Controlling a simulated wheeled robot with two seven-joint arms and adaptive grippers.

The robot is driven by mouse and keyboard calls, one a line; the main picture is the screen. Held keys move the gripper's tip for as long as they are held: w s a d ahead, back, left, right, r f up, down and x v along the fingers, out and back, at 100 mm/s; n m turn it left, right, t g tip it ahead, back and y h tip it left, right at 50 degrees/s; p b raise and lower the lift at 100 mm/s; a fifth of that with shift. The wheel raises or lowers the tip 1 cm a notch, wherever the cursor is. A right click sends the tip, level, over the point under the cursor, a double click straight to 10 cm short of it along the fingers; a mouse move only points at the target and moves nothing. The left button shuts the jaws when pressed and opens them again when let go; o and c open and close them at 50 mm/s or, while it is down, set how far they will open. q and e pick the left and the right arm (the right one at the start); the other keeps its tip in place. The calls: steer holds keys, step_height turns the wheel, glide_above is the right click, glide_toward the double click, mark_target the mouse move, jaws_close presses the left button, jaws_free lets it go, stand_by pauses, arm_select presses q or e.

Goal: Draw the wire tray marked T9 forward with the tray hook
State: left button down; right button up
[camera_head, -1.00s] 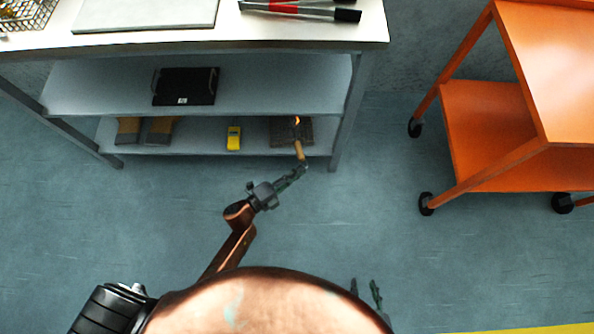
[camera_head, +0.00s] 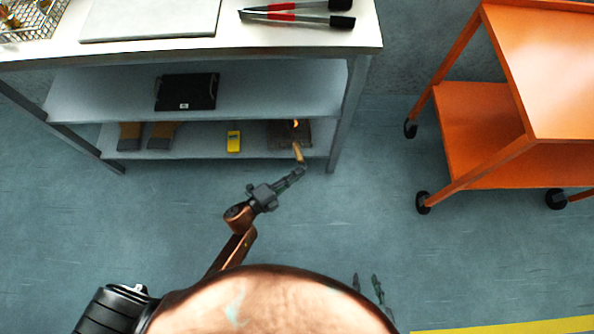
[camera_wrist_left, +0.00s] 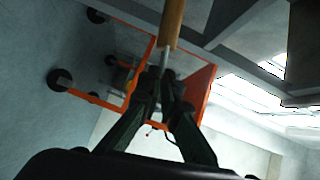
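The tray hook (camera_head: 299,154) has a wooden handle and is held by my left gripper (camera_head: 301,171), just in front of the lower shelf. In the left wrist view the gripper's fingers (camera_wrist_left: 167,82) are closed around the metal shaft below the wooden part (camera_wrist_left: 172,24). The hook's far end lies over a dark, flat tray (camera_head: 277,134) at the right of the lower shelf; an orange spot shows there. I cannot tell whether the hook catches the tray. No T9 mark is readable. My right gripper (camera_head: 368,283) is empty, its fingers apart, low in the picture.
The lower shelf (camera_head: 190,142) also holds a yellow device (camera_head: 233,141) and two brown objects (camera_head: 145,135). A black case (camera_head: 186,91) sits on the shelf above. A bench leg (camera_head: 340,130) stands close right of the tray. An orange cart (camera_head: 485,130) stands further right.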

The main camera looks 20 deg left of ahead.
arm_select(q)
steer(key=s+d+p, duration=0.2)
steer(key=s+d, duration=0.1)
steer(key=s, duration=0.7)
steer(key=shift+s, duration=0.35)
steer(key=shift+r, duration=0.1)
stand_by(0.4)
